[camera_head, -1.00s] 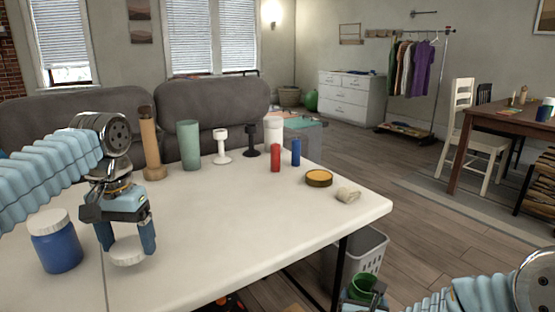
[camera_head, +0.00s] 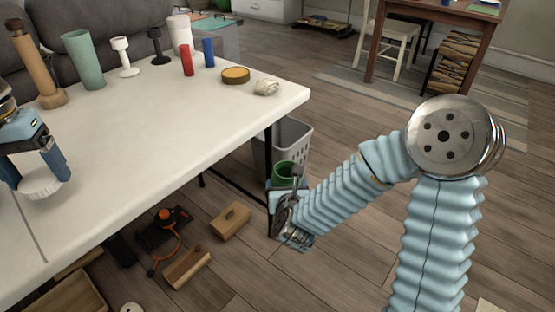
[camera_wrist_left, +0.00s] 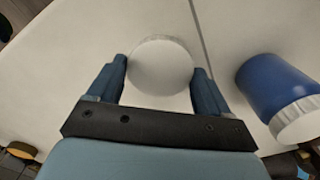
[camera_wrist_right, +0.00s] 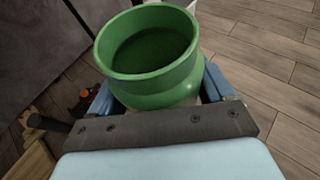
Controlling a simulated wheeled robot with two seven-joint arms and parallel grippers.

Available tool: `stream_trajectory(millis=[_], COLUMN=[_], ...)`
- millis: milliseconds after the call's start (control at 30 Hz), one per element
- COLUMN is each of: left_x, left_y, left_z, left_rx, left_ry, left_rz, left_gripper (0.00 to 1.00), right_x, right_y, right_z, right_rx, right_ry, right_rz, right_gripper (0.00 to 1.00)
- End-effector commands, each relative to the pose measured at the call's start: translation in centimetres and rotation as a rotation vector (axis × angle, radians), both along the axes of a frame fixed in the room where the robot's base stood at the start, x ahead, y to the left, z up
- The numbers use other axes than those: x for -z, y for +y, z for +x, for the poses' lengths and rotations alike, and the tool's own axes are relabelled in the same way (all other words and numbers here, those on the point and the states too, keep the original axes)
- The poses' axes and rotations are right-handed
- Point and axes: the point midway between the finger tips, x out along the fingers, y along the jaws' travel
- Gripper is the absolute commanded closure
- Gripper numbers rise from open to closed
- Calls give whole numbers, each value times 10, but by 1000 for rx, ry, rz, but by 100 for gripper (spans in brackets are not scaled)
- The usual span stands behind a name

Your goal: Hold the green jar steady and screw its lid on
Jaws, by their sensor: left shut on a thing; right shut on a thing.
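My left gripper (camera_head: 42,188) is shut on a white round lid (camera_head: 43,181), low over the left part of the table. The left wrist view shows the lid (camera_wrist_left: 160,66) between its two fingers (camera_wrist_left: 157,84). My right gripper (camera_head: 288,185) is shut on the green jar (camera_head: 285,171), below table height beyond the table's right edge. In the right wrist view the jar (camera_wrist_right: 150,50) is open at the top, with an empty, dark inside, and tilts somewhat in that picture. The lid and jar are far apart.
A blue jar with a white lid (camera_wrist_left: 278,88) stands near the left gripper. The white table (camera_head: 180,120) also bears a green cup (camera_head: 84,60), a red cylinder (camera_head: 187,60), a blue cylinder (camera_head: 208,52) and a yellow-topped tin (camera_head: 236,75). A grey basket (camera_head: 290,140) stands behind the jar; wooden boxes lie below.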

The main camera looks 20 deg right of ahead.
Motion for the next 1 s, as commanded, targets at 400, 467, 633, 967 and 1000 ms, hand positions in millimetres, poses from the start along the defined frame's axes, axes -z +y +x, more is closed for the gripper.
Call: stream_trajectory(millis=[400, 467, 633, 967, 1000], left_x=[0, 0, 0, 0, 0], left_y=[0, 0, 0, 0, 0], left_z=[0, 0, 0, 0, 0], left_rx=[0, 0, 0, 0, 0], left_ry=[0, 0, 0, 0, 0], left_rz=[0, 0, 0, 0, 0], left_gripper=[49, 49, 49, 49, 49], right_x=[74, 84, 103, 113, 113], right_y=[92, 104, 131, 145, 145], right_z=[-1, -1, 0, 0, 0], right_rx=[-405, -460, -577, -643, -643], right_ry=[7, 6, 3, 0, 0], right_rz=[3, 4, 3, 0, 0], right_gripper=[74, 74, 74, 74, 74])
